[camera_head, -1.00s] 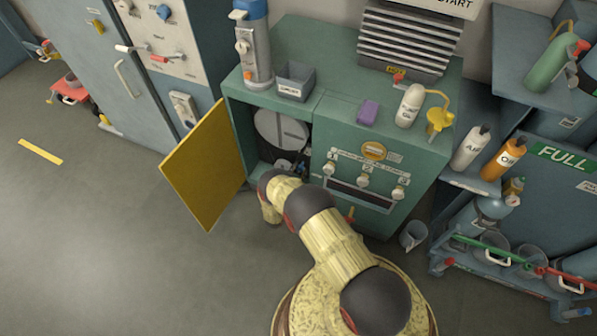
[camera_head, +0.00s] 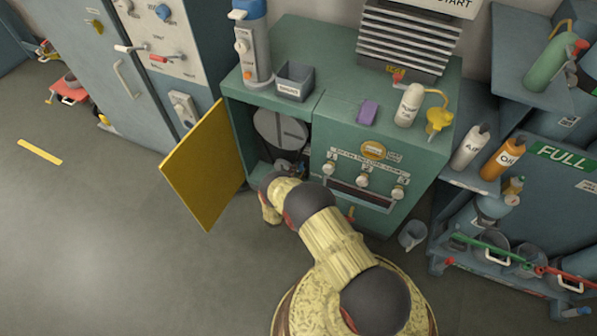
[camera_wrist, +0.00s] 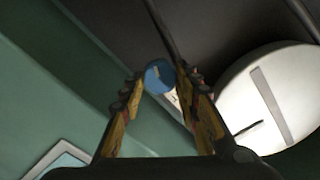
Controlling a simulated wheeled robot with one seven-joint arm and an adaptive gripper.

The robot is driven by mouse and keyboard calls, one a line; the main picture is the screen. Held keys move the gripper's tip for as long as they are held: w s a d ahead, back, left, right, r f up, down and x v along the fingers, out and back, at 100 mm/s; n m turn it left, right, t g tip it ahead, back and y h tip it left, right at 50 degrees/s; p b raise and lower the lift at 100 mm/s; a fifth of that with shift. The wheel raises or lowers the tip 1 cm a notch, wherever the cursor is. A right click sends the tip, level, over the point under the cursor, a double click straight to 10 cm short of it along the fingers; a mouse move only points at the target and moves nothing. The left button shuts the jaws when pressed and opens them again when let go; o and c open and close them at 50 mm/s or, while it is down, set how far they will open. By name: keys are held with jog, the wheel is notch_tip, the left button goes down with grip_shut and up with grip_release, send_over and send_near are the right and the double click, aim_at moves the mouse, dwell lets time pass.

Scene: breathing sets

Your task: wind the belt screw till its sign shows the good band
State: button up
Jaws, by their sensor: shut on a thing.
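In the wrist view, a round blue knob (camera_wrist: 157,77), which I take to be the belt screw's head, sits between the fingertips of my gripper (camera_wrist: 163,80). The gripper is shut on it. A thin dark strip (camera_wrist: 163,32), perhaps the belt, runs from the top edge down to the right finger. A small pale patch shows between the fingers, but I cannot read any band or sign on it. In the head view, my arm reaches into the open green cabinet (camera_head: 345,120); the gripper and the knob are mostly hidden there.
A large pale disc with a slot (camera_wrist: 275,97) is close to the right finger; it also shows inside the cabinet in the head view (camera_head: 281,133). The yellow door (camera_head: 207,165) stands open on the left. A green wall (camera_wrist: 45,90) is left of the fingers.

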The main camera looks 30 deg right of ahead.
jog(key=o, duration=1.1)
jog(key=shift+c, duration=0.2)
jog(key=shift+o, duration=0.5)
jog(key=v, duration=1.2)
